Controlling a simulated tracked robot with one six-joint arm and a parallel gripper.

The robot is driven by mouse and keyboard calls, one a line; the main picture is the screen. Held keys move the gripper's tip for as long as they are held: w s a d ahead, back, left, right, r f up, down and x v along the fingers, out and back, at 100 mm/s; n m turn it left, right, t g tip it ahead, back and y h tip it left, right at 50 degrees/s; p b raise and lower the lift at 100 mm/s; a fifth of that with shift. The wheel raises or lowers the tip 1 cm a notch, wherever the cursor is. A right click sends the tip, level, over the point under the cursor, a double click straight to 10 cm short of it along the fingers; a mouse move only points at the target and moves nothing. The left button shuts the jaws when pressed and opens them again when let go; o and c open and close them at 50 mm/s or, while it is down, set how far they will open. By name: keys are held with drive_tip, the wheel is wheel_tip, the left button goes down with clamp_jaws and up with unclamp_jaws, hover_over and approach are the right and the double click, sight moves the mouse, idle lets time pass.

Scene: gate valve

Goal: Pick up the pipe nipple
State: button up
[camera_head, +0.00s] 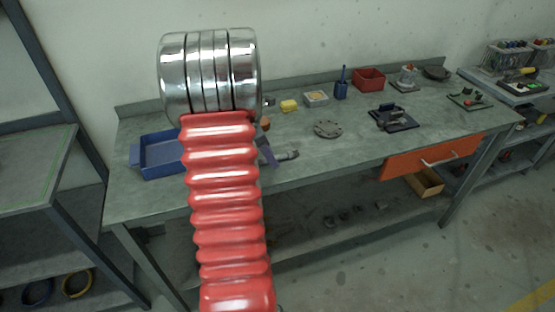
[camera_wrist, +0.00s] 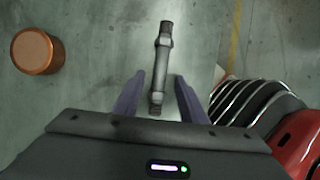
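The pipe nipple (camera_wrist: 161,62) is a grey metal tube with a collar and darker ends. In the wrist view it points away from my gripper, its near end between the two purple fingers. My gripper (camera_wrist: 159,76) is open, with a gap on each side of the nipple; I cannot tell how high the fingers are above the bench. In the head view a grey pipe piece (camera_head: 288,155) lies near the bench's front edge, beside a purple finger of my gripper (camera_head: 267,152). My red and chrome arm hides much of the gripper there.
A copper-coloured round piece (camera_wrist: 35,50) stands to the left in the wrist view. The bench (camera_head: 330,155) also holds a blue tray (camera_head: 160,169), a round flange (camera_head: 327,129), a yellow block (camera_head: 289,105) and a red bin (camera_head: 368,79).

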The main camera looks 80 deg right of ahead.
drive_tip(key=shift+c, duration=0.4)
clamp_jaws()
wheel_tip(320, 180, up, 10)
idle(0.7)
idle(0.4)
